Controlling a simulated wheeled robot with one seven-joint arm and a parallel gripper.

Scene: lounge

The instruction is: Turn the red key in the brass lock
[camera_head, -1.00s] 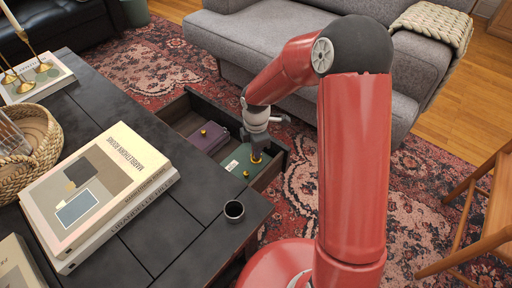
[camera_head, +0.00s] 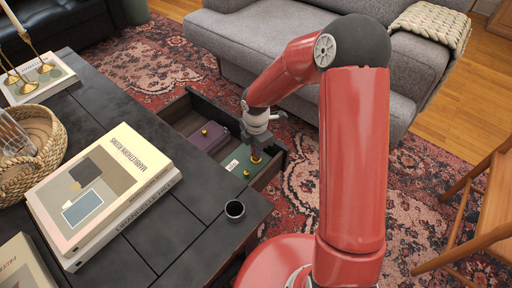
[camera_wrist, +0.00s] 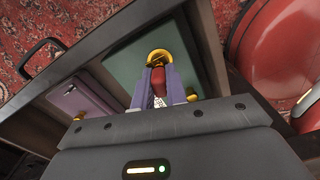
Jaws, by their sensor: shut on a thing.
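The brass lock (camera_wrist: 160,56) shows in the wrist view as a round yellow ring, just beyond my fingertips. It sits on a green box (camera_head: 237,160) inside the open drawer. The red key (camera_wrist: 158,80) is between my two fingers, its red part visible in the wrist view. My gripper (camera_wrist: 159,88) is shut on the key and points down at the lock. The key's far end is hidden, so I cannot tell how deep it sits. In the head view my gripper (camera_head: 255,150) is over the green box, and the key is hidden.
A purple box (camera_head: 207,137) with a brass knob lies beside the green box. The drawer walls (camera_head: 270,172) stand close around my gripper. A grey sofa (camera_head: 240,50) stands behind.

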